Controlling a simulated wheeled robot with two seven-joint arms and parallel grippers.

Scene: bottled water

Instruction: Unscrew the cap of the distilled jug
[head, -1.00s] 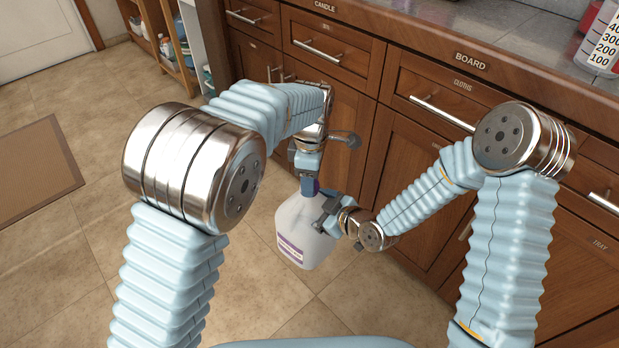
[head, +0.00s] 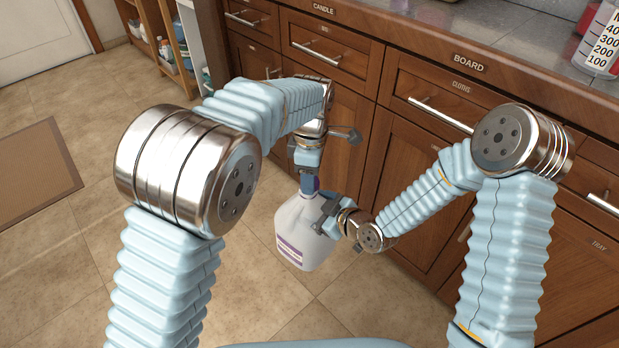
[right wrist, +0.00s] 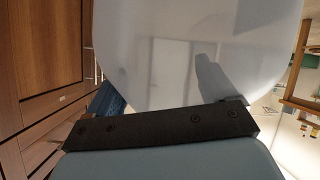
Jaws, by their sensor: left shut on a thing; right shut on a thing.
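The distilled jug (head: 297,238) is a white translucent jug with a label low on its side, held in the air in front of the cabinets. Its pale body also fills the upper part of the right wrist view (right wrist: 190,50). My right gripper (head: 324,222) is shut on the jug near its shoulder, from the right. My left gripper (head: 309,182) comes down from above and is shut on the purple cap (head: 312,187) at the jug's top. The fingers hide most of the cap, so I cannot tell how far it is turned.
Wooden cabinets with drawers (head: 330,42) stand close behind the jug and arms. A counter (head: 520,40) at the upper right holds a measuring beaker (head: 603,45). A brown mat (head: 35,170) lies on the tiled floor at left. Floor below the jug is clear.

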